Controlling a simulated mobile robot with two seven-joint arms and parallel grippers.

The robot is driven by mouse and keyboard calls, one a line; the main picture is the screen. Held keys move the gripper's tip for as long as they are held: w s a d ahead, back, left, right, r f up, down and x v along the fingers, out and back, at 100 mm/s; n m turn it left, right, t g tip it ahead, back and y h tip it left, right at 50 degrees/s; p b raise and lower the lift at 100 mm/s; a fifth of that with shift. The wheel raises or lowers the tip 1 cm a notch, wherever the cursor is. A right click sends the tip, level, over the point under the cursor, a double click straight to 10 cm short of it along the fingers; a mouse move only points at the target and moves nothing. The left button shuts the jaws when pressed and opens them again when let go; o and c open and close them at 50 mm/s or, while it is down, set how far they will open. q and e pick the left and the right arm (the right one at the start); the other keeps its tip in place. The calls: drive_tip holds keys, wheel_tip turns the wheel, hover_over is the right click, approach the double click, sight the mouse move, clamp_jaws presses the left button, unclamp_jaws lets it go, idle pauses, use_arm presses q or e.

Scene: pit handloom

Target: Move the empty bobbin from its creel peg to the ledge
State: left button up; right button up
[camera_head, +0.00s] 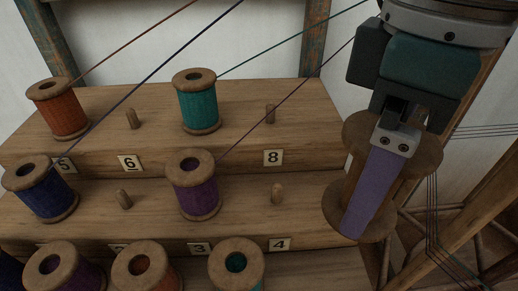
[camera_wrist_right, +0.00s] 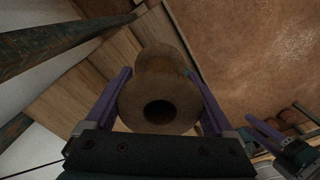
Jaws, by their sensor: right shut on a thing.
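The empty bobbin (camera_head: 424,158) is bare brown wood with two round flanges. In the head view it hangs tilted, right of the creel (camera_head: 312,215) and clear of its pegs. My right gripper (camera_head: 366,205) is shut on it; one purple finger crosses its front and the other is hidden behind. In the right wrist view the bobbin (camera_wrist_right: 136,98) sits between both fingers, its flange hole facing the camera. A purple-fingered gripper, apparently my left (camera_wrist_right: 285,135), shows at that view's lower right; its opening is unclear. I cannot make out the ledge.
Creel steps hold full bobbins, such as a teal one (camera_head: 198,103) and a purple one (camera_head: 194,188). Threads slant across above. Wooden loom beams (camera_head: 460,215) stand at the right.

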wheel_tip(320, 180, down, 19)
drive_tip(key=b, duration=0.4)
drive_tip(key=shift+a+r, duration=0.1)
drive_tip(key=shift+f, duration=0.35)
drive_tip(key=shift+f+b, duration=0.1)
drive_tip(key=shift+b, duration=0.2)
drive_tip(key=o, duration=0.9)
drive_tip(key=shift+o, duration=0.9)
